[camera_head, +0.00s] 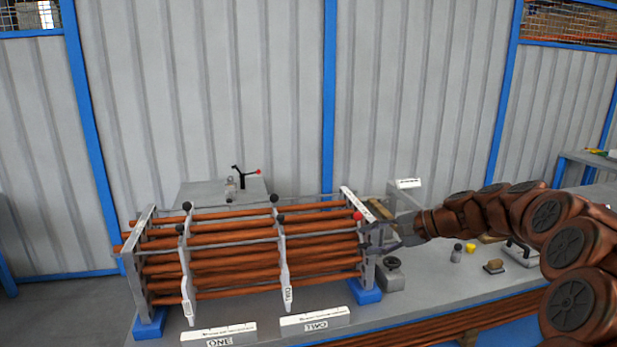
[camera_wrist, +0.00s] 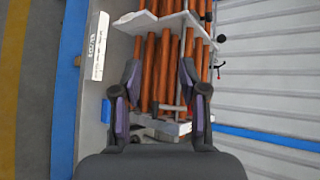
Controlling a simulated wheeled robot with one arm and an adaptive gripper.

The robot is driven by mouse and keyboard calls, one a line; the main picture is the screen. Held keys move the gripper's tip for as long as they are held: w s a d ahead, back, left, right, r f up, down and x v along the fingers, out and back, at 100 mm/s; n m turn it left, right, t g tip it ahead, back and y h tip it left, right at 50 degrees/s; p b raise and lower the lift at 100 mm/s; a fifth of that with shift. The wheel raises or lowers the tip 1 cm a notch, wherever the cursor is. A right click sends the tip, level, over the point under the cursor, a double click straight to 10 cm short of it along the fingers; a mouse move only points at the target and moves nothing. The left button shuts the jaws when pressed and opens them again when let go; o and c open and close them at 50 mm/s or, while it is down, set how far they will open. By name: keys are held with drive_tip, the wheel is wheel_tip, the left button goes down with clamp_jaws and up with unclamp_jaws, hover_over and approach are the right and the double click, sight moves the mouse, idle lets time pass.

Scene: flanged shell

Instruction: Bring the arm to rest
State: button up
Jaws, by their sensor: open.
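My gripper (camera_head: 377,239) is at the right end of the tube bundle, reached in from the right by my brown arm. In the wrist view my gripper (camera_wrist: 160,95) has its two fingers spread wide, with tubes and a grey end plate showing between and beyond them. I see nothing held. The flanged shell assembly, a bundle of copper-coloured tubes (camera_head: 235,265) in grey plates, lies across the bench. Whether a fingertip touches the end plate (camera_head: 360,207) cannot be told.
The bench (camera_head: 430,290) carries labels ONE (camera_head: 219,334) and TWO (camera_head: 314,319) along its front. Blue blocks (camera_head: 363,292) support the bundle. A grey round part (camera_head: 392,270), a yellow cap (camera_head: 470,248) and small tools stand to the right. A corrugated wall (camera_head: 260,90) closes the back.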

drive_tip(key=s+a+f+n+g+h, duration=0.1)
drive_tip(key=s+a+n+g, duration=0.15)
drive_tip(key=s, duration=0.55)
drive_tip(key=s+a+f+n+g+h, duration=0.1)
drive_tip(key=s+a+f+n+h, duration=0.15)
drive_tip(key=s, duration=0.55)
drive_tip(key=s+a+f+n+g+h, duration=0.1)
drive_tip(key=s+a+g, duration=0.15)
drive_tip(key=s, duration=0.55)
drive_tip(key=s+d+f+n+h, duration=0.1)
drive_tip(key=s+d+f+h, duration=0.1)
drive_tip(key=s, duration=0.5)
drive_tip(key=s+d+f+n+h, duration=0.1)
drive_tip(key=s+d+f+h, duration=0.1)
drive_tip(key=s+d, duration=0.3)
drive_tip(key=s+d+f+n+g+h, duration=0.1)
drive_tip(key=s+d+f+h, duration=0.1)
drive_tip(key=s, duration=0.8)
drive_tip(key=shift+s+d+f, duration=0.2)
drive_tip(key=shift+d+f, duration=0.15)
drive_tip(key=shift+d, duration=0.4)
drive_tip(key=shift+h, duration=0.25)
